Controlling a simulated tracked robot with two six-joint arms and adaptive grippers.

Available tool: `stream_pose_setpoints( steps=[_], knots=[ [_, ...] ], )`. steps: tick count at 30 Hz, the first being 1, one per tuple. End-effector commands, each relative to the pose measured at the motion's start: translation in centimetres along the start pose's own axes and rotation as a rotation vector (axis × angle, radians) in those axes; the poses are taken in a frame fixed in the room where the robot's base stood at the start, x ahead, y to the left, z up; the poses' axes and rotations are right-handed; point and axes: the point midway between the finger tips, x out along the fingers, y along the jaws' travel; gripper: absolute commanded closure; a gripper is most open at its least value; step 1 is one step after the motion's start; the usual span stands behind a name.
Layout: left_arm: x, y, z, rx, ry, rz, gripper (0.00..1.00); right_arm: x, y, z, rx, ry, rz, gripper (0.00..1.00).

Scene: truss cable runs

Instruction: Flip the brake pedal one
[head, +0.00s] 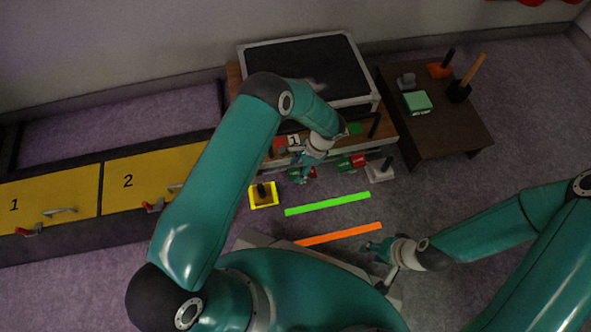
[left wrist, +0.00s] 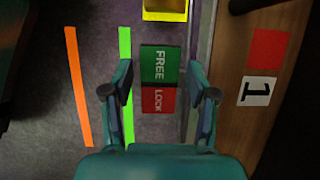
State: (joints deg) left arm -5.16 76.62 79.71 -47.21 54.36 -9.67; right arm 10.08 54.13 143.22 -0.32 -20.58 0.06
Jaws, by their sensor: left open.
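A rocker pedal with a green FREE half and a red LOCK half shows in the left wrist view (left wrist: 160,80). It lies beside the wooden bench edge that bears a red square (left wrist: 267,49) and a white plate marked 1 (left wrist: 257,92). My left gripper (left wrist: 159,68) is open, with one finger on each side of the pedal in that view; I cannot tell whether it touches. In the head view my left gripper (head: 305,168) partly hides this pedal. My right gripper (head: 373,248) is low at the right, apart from the pedals; its jaw opening is unclear.
Another red and green pedal (head: 352,162) is farther right along the bench. A yellow-edged block with a black post (head: 263,194) stands left. Green (head: 327,204) and orange (head: 340,234) strips lie on the floor. A dark table (head: 440,130) stands right; yellow panels (head: 50,205) stand left.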

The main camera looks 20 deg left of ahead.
Motion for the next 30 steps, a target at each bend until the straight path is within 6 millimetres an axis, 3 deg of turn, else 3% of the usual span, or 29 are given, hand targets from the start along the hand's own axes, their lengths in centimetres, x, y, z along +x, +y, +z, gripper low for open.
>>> stream_pose_setpoints(
  steps=[9,15,30],
  knots=[
    [-6.5,-0.1,-0.1,0.0,0.004,-0.004,0.42,0.0,0.0,0.0,0.0,0.0,0.0,0.6],
    [-9.2,0.0,-0.1,0.0,0.002,-0.003,0.42,0.0,0.0,0.0,0.0,0.0,0.0,0.6],
    [-10.0,0.0,0.0,0.0,0.0,0.0,0.42,0.1,0.0,0.0,0.0,0.0,0.0,0.6]
  ],
)
